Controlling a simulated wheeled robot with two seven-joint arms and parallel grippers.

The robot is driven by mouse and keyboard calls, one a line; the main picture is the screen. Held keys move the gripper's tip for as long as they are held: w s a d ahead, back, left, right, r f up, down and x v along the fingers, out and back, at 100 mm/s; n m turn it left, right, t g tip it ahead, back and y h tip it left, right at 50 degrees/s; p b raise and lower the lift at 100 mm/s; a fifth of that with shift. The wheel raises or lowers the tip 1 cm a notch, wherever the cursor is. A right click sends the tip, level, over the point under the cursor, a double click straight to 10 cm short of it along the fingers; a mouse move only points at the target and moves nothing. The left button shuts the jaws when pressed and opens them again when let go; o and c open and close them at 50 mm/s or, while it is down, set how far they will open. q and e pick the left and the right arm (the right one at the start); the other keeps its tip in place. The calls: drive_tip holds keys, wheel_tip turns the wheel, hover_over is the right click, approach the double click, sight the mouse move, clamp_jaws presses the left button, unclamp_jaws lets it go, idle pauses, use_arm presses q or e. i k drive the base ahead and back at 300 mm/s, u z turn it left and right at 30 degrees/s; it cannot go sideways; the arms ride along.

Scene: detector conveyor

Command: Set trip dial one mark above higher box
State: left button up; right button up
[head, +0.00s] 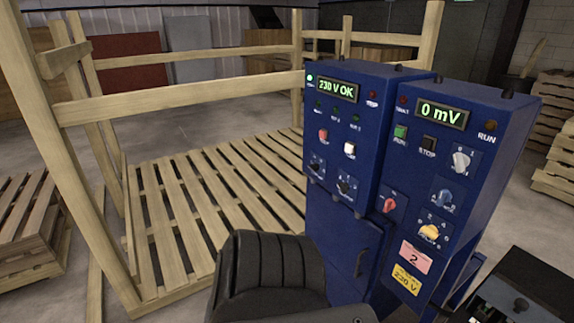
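A blue control cabinet stands right of centre. Its right unit (505,125) has a display (441,114) reading "0 mV". Below are a green button (400,132), a black STOP button (428,143), a white-grey knob (461,160), a blue knob (444,198), a red knob (389,204) and a yellow knob (429,232) with numbers around it. The dial captions are too small to read, so I cannot tell which is the trip dial. A pink label (415,258) shows "2". I cannot identify the boxes to compare.
The cabinet's left unit (376,110) has a display (338,91) reading "230 V OK". A wooden slatted crate (190,195) fills the left. Pallets (558,130) are stacked at the right.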

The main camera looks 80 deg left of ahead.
sight(315, 167)
drive_tip(key=u, duration=0.4)
drive_tip(key=k, duration=0.5)
drive_tip(key=u, duration=1.1)
drive_tip(key=i, duration=1.35)
drive_tip(key=z, duration=0.2)
